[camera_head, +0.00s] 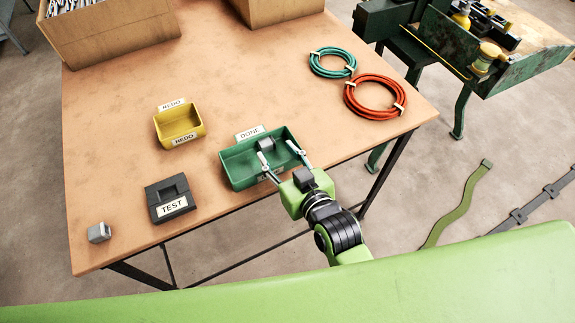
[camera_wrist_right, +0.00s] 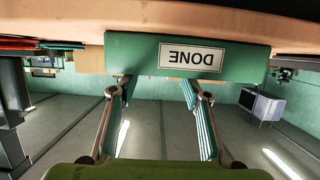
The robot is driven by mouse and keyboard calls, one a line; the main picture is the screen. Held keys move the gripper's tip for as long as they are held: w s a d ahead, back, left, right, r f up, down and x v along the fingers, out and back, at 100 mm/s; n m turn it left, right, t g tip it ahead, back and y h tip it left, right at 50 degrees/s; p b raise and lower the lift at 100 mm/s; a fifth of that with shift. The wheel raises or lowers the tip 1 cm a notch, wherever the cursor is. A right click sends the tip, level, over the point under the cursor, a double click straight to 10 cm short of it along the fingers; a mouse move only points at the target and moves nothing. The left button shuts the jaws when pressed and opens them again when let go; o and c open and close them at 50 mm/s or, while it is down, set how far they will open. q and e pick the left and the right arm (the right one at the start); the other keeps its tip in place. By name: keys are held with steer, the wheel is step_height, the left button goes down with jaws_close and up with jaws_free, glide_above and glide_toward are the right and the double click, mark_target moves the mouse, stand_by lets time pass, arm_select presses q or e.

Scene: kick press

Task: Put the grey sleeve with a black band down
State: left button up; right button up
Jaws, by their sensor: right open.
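A small grey piece (camera_head: 266,144) lies in the green bin (camera_head: 229,168) marked DONE, by its back wall. The black band cannot be made out on it. My right gripper (camera_head: 277,150) is open at the bin, its two fingertips spread near the grey piece, with nothing seen between them. In the right wrist view the two open fingers (camera_wrist_right: 157,82) point at the green bin (camera_wrist_right: 120,55), whose DONE label is upside down; the grey piece is not visible there. Another small grey piece (camera_head: 98,232) stands on the table's front left corner. My left gripper is not in view.
A dark TEST block (camera_head: 171,198) and a yellow REDO bin (camera_head: 179,124) stand left of the green bin on the table (camera_head: 240,75). Teal (camera_head: 333,62) and red (camera_head: 375,97) coils lie at the right. Cardboard boxes stand at the back.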

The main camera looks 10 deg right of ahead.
steer(key=shift+v, duration=2.8)
steer(key=shift+w, duration=0.1)
steer(key=s+d+f+m+g+h, duration=0.1)
steer(key=s+d+f+g+h, duration=0.1)
steer(key=s+d+f+g, duration=0.45)
steer(key=s+d+f+m+g+h, duration=0.15)
steer(key=s+d+f+g, duration=0.3)
steer(key=s+d, duration=0.45)
step_height(320, 180, down, 26)
steer(key=s+a+n, duration=0.1)
steer(key=s+a, duration=0.1)
steer(key=s+d+f+g, duration=0.1)
steer(key=s+d+f, duration=0.2)
steer(key=s+f, duration=1.4)
steer(key=shift+s+d+g+h, duration=0.2)
steer(key=shift+d+g+h, duration=0.1)
steer(key=shift+h, duration=0.15)
